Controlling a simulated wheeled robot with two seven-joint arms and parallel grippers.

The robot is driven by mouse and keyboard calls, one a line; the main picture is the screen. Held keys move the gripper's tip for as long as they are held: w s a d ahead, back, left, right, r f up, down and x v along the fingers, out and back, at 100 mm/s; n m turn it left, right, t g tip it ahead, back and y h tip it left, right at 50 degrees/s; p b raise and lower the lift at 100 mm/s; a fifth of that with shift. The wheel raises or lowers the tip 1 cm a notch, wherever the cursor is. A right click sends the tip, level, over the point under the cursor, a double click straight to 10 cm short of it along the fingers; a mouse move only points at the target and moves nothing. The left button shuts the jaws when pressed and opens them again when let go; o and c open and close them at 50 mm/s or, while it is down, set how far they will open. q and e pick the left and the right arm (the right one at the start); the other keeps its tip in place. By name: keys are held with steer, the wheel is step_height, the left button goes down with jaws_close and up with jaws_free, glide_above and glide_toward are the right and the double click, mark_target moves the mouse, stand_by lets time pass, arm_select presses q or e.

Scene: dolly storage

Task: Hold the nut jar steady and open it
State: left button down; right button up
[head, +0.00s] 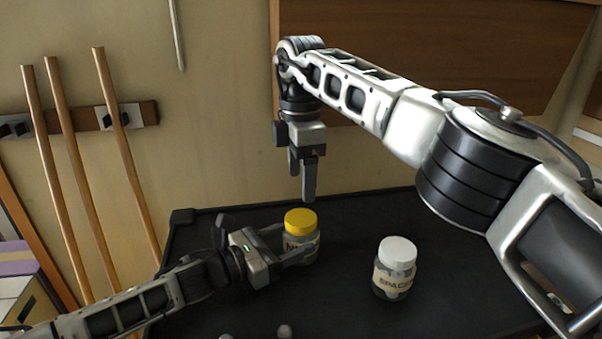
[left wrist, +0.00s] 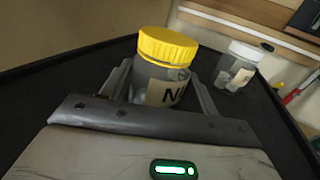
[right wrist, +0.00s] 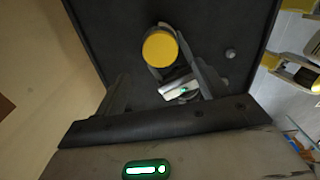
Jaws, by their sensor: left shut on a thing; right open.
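The nut jar (head: 301,242) is a clear jar with a yellow lid (head: 300,221) and a label starting with "N". It stands upright on the black dolly top, and its lid is on. My left gripper (head: 299,252) is shut around the jar body below the lid; the jar also shows between its fingers in the left wrist view (left wrist: 158,86). My right gripper (head: 304,190) is open and empty, pointing down above the jar. In the right wrist view the yellow lid (right wrist: 160,49) lies beyond and between the open fingers (right wrist: 160,95).
A second jar with a white lid (head: 394,268), labelled as spacers, stands on the black dolly top (head: 345,215) to the right. Small round knobs (head: 284,331) show at the near edge. Wooden poles (head: 75,170) lean on the wall at left. The top's right side is mostly clear.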

mark_target(301, 217)
steer(key=m, duration=0.4)
steer(key=shift+m, duration=0.3)
steer(key=shift+f+m, duration=0.2)
steer(key=shift+m, duration=0.2)
step_height(301, 217, down, 8)
steer(key=shift+r, duration=0.2)
steer(key=shift+c, duration=0.3)
